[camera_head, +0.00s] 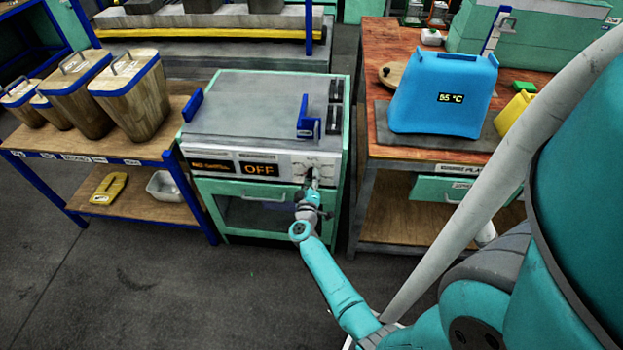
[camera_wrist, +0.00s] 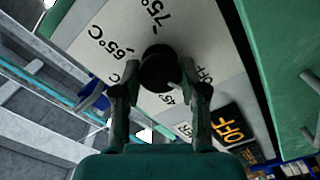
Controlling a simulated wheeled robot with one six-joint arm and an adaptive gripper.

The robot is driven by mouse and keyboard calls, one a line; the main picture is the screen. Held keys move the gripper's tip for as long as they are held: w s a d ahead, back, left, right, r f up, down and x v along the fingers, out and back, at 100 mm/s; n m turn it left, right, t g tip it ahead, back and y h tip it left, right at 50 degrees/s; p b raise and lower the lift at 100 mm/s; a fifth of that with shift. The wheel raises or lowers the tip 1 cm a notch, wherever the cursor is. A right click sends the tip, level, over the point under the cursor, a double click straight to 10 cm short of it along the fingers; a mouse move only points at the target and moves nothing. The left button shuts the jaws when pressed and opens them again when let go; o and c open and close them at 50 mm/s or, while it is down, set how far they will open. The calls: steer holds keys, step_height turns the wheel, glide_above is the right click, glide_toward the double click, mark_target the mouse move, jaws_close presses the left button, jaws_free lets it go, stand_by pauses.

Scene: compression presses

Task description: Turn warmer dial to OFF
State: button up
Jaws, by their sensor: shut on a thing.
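The warmer (camera_head: 255,105) is a green and grey cabinet with a white front panel. Its display (camera_head: 260,169) reads OFF in orange, and the same display (camera_wrist: 229,125) shows in the wrist view. The round black warmer dial (camera_wrist: 158,68) sits on a white panel marked OFF, 65°C, 75°C and other settings. My gripper (camera_wrist: 160,80) is shut on the dial, one finger on each side. In the head view my gripper (camera_head: 312,183) is at the right end of the front panel and hides most of the dial. I cannot tell exactly where the dial's pointer stands.
A wooden bench (camera_head: 405,164) on the right holds a blue container (camera_head: 443,105) reading 55 °C. A wooden shelf (camera_head: 90,148) with several wooden bins stands on the left. The floor in front is clear.

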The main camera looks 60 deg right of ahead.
steer(key=shift+f+n, duration=0.1)
steer(key=shift+n, duration=0.4)
steer(key=o, duration=1.1)
steer(key=shift+a, duration=0.1)
steer(key=v, duration=1.1)
steer(key=shift+s+a, duration=0.2)
steer(key=shift+a, duration=0.15)
